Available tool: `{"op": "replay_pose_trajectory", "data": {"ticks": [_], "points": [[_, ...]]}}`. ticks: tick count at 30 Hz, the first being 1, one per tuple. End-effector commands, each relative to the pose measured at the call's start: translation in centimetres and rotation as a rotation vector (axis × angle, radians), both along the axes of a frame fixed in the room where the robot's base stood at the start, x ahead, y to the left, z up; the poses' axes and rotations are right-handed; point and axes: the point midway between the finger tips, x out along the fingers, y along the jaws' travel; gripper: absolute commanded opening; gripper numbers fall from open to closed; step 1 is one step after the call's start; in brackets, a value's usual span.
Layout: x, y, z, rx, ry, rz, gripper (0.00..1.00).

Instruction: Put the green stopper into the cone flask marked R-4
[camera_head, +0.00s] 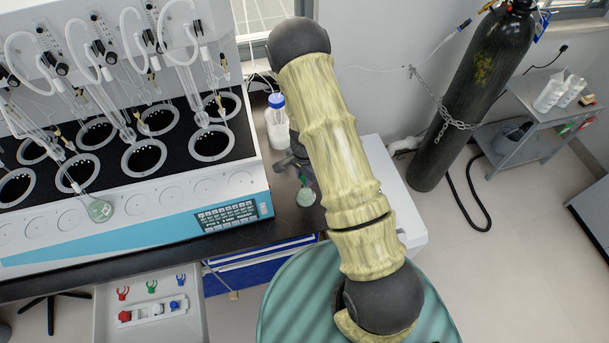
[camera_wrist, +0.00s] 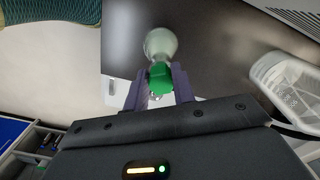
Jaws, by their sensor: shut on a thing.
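The green stopper (camera_wrist: 160,78) is between the two fingers of my gripper (camera_wrist: 159,71) in the wrist view, and the gripper is shut on it. A pale glass flask (camera_wrist: 160,43) is right beyond the stopper, in line with it. In the head view the flask (camera_head: 306,197) stands on the dark bench, with a small green spot just above it, close below my gripper (camera_head: 301,174). My arm hides part of this area. I cannot tell whether the stopper touches or sits in the neck. No R-4 mark is readable.
The distiller (camera_head: 170,190) fills the left, with a rounded flask (camera_head: 101,210) at its front. A blue-capped bottle (camera_head: 277,120) stands behind my gripper. A drawer with clips (camera_head: 150,300) is open below.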

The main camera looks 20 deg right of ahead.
Motion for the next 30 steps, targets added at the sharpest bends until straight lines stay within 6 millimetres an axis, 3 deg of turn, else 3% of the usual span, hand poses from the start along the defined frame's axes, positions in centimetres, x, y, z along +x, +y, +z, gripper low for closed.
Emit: {"op": "replay_pose_trajectory", "data": {"ticks": [13, 14, 17, 30], "points": [[0.01, 0.01, -0.79, 0.000, 0.000, 0.000, 0.05], [0.01, 0.01, -0.71, 0.000, 0.000, 0.000, 0.31], [0.00, 0.00, -0.69, 0.000, 0.000, 0.000, 0.51], [0.08, 0.01, -0.05, -0.001, -0.002, 0.001, 0.51]]}}
